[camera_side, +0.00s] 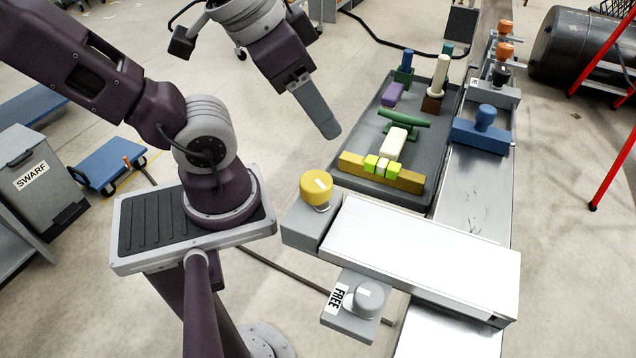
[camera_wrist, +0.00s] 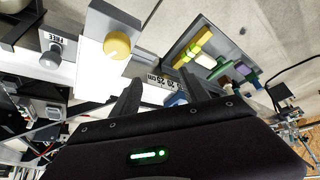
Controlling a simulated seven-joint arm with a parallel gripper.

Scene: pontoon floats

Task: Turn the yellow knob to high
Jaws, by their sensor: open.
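The yellow knob (camera_side: 316,187) stands on a grey box at the left end of a long white block. It has a pale mark on its top. It also shows in the wrist view (camera_wrist: 117,45), up and left of the fingers. My gripper (camera_side: 326,128) hangs above and behind the knob in the side view, apart from it. In the wrist view my gripper (camera_wrist: 158,92) shows two dark fingers spread apart with nothing held between them. Any setting label by the yellow knob cannot be read.
A grey knob (camera_side: 364,298) on a plate marked FREE sits in front of the white block (camera_side: 420,252). A grey tray (camera_side: 344,170) with several coloured pieces lies behind the yellow knob. A blue part (camera_side: 483,135) sits on the metal rail. The air around the yellow knob looks clear.

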